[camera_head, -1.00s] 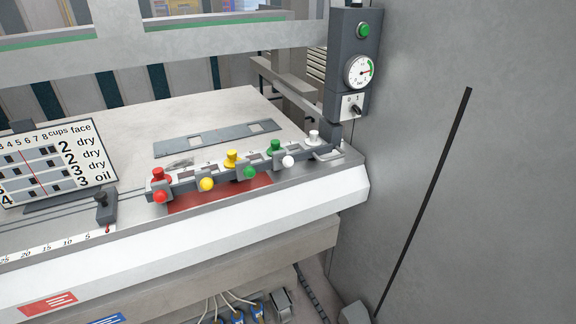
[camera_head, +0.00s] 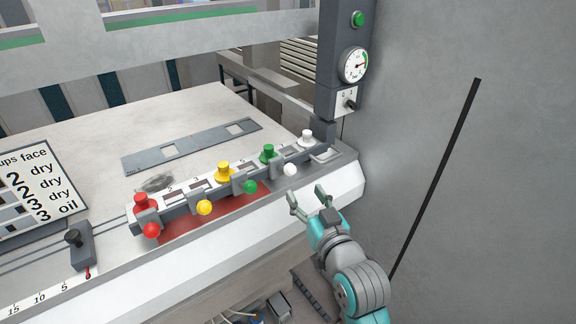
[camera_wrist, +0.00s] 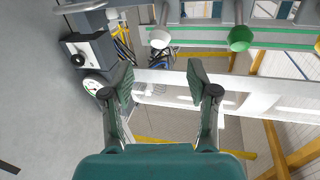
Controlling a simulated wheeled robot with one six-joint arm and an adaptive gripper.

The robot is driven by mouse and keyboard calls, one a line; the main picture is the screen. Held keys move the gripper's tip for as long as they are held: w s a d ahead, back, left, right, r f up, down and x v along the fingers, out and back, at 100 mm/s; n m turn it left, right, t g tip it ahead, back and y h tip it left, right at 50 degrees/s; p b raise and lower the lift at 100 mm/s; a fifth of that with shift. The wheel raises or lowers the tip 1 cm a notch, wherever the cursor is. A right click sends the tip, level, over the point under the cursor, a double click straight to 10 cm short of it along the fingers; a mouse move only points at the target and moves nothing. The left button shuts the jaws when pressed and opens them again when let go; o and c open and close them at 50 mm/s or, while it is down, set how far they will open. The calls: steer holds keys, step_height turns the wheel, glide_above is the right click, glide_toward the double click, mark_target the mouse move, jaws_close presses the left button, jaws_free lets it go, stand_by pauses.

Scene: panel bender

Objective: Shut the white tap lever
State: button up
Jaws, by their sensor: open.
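The white tap lever ends in a white ball knob (camera_head: 290,170) at the right end of the row of taps, with a white cap (camera_head: 306,136) behind it. Its knob also shows in the wrist view (camera_wrist: 160,39), at the top, beyond and between my fingertips. My gripper (camera_head: 306,196) is open and empty at the bench's front right, just in front of and slightly right of the white knob, not touching it. In the wrist view both fingers stand apart (camera_wrist: 160,82). The lever's arm behind the knob is hard to make out.
Green (camera_head: 250,187), yellow (camera_head: 204,208) and red (camera_head: 151,230) knobs line the rail to the left. A dark post with a gauge (camera_head: 353,65) and a switch (camera_head: 349,102) stands behind right. A grey wall (camera_head: 450,200) bounds the right side.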

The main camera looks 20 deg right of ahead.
mark_target(292, 173)
steer(key=w, duration=1)
steer(key=shift+w+a, duration=0.3)
jaws_close()
